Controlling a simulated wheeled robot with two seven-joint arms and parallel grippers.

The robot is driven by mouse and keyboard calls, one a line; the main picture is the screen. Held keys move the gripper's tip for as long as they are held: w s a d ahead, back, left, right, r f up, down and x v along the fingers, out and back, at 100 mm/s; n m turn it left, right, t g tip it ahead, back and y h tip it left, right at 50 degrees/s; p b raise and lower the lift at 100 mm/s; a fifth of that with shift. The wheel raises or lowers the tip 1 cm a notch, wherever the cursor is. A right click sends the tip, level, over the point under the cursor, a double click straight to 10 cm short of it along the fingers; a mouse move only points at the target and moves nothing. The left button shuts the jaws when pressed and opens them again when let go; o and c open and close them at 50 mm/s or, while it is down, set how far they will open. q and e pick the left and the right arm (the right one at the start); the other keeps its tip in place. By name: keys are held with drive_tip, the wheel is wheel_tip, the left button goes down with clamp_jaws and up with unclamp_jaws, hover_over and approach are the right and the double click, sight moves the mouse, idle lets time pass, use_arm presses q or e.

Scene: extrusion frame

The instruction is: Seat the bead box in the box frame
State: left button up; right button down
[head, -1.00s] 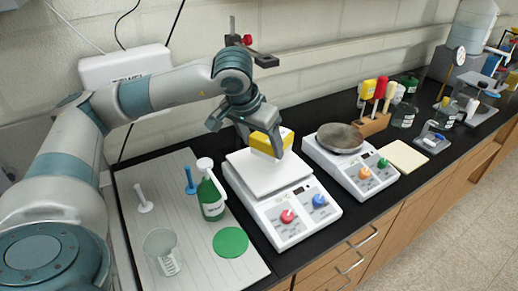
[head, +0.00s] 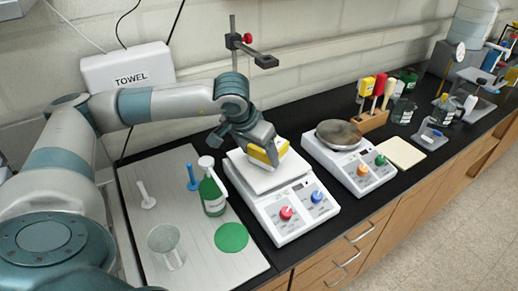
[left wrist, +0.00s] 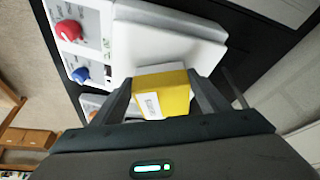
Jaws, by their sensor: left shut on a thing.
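A yellow box with a white label (head: 266,153), which I take for the bead box, is in my left gripper (head: 264,148). It is tilted and hangs over the white pan (head: 262,180) of the nearer balance; I cannot tell whether it touches the pan. In the left wrist view the yellow box (left wrist: 163,92) sits between the two dark fingers of the left gripper (left wrist: 160,95), which are shut on it, with the white pan (left wrist: 160,45) behind. I cannot make out a box frame. My right gripper is not in view.
The nearer balance (head: 293,219) has red and blue knobs. A second balance (head: 352,165) bears a grey dish. Left of the nearer balance are a green bottle (head: 213,195), a blue stand (head: 192,178), a glass beaker (head: 167,246) and a green disc (head: 231,237). A rod stand (head: 234,45) rises behind.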

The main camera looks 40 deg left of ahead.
use_arm(q)
drive_tip(key=shift+f, duration=0.15)
drive_tip(key=o, duration=1.2)
